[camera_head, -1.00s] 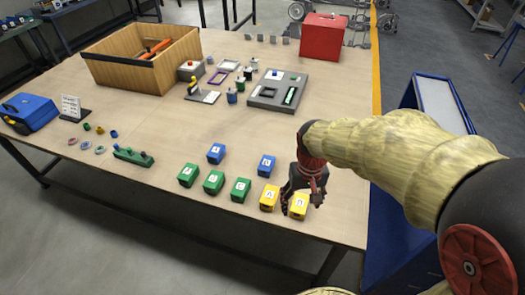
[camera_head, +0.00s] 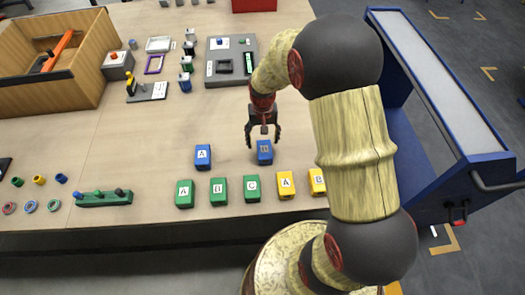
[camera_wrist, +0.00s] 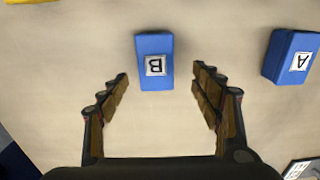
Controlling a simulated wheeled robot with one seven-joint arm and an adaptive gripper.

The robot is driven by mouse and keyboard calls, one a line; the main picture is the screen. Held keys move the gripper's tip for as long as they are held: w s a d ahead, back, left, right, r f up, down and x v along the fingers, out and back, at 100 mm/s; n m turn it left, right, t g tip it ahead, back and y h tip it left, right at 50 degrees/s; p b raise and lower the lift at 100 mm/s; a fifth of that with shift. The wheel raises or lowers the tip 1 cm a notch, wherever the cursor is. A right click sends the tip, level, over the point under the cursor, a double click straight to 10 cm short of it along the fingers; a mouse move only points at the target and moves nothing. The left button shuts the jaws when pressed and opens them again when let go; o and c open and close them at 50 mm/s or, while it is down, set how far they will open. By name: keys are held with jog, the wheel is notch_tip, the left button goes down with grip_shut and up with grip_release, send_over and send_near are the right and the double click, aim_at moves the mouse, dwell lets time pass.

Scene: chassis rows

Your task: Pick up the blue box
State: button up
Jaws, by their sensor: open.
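Two blue boxes stand on the table. The blue box marked B (camera_head: 264,158) is directly below my gripper (camera_head: 263,141) in the head view. In the wrist view this blue box B (camera_wrist: 154,46) shows between and slightly beyond the fingertips (camera_wrist: 160,72), with bare table on both sides of it. My gripper is open and empty, pointing down; the fingers look apart from the box. The other blue box, marked A (camera_head: 203,157), stands to the left in the head view and at the right edge of the wrist view (camera_wrist: 288,56).
A row of green boxes (camera_head: 218,192) and yellow boxes (camera_head: 286,186) stands nearer the table's front edge. A green peg block (camera_head: 104,199) is at left. A grey fixture board (camera_head: 217,68) and wooden crate (camera_head: 88,93) lie farther back. A blue cart (camera_head: 470,170) stands right.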

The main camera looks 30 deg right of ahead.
aim_at(264, 149)
jog(key=shift+f, duration=0.9)
jog(key=f+b, duration=0.1)
jog(key=f, duration=0.2)
jog(key=f+b, duration=0.1)
jog(key=shift+s+d+f+b, duration=0.15)
jog(key=shift+s+f+b, duration=0.15)
jog(key=shift+s+f, duration=0.1)
jog(key=shift+r, duration=0.1)
jog(key=shift+c, duration=0.7)
jog(key=c, duration=1.5)
grip_shut()
